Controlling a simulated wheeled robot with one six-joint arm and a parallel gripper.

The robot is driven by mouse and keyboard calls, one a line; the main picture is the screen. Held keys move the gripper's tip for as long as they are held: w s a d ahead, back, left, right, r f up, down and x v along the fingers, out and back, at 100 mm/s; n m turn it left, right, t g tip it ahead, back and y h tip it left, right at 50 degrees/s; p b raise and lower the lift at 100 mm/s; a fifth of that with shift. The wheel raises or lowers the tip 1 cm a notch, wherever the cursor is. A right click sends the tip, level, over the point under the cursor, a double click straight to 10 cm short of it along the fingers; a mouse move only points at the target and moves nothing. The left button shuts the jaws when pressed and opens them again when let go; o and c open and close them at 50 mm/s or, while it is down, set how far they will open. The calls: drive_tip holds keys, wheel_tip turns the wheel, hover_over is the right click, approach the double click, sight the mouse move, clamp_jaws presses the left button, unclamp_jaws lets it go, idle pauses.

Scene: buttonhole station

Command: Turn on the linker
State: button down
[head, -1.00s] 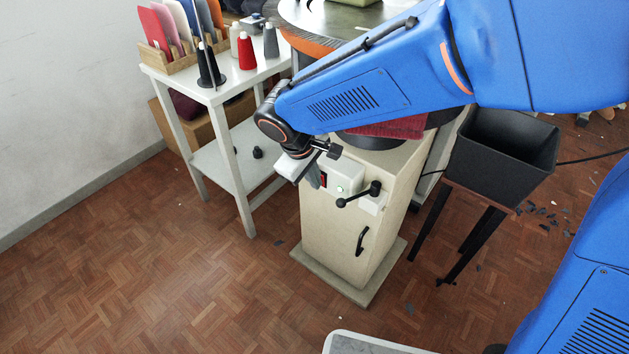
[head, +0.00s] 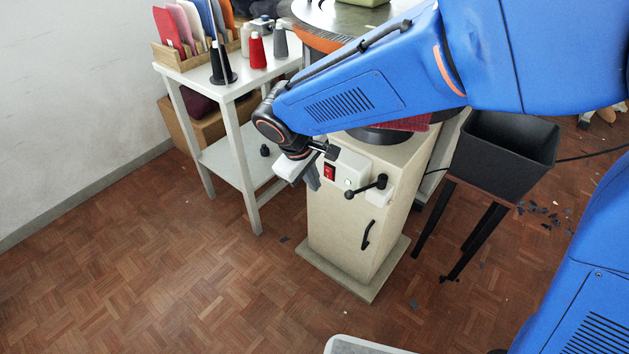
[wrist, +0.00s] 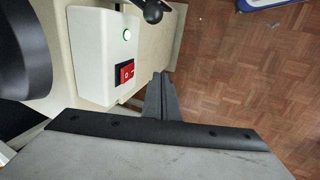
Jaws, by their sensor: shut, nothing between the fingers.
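The linker's cream cabinet (head: 350,235) stands on the floor, its top mostly hidden behind my arm. A pale switch box (head: 352,166) is on its upper front, also in the wrist view (wrist: 92,60). My gripper (head: 314,184) is shut and empty, just left of the switch in the head view. In the wrist view my fingertips (wrist: 161,77) are beside the switch, with a small gap in the picture; depth is unclear.
A black ball-ended lever (head: 367,187) sticks out right of the switch box. A white table (head: 240,90) with thread cones stands at left. A black bin (head: 505,145) on a stand is at right. The parquet floor in front is mostly clear.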

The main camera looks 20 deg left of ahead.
drive_tip(key=s+v, duration=0.2)
drive_tip(key=v, duration=0.7)
drive_tip(key=shift+a, duration=0.45)
drive_tip(key=shift+s+d, duration=0.1)
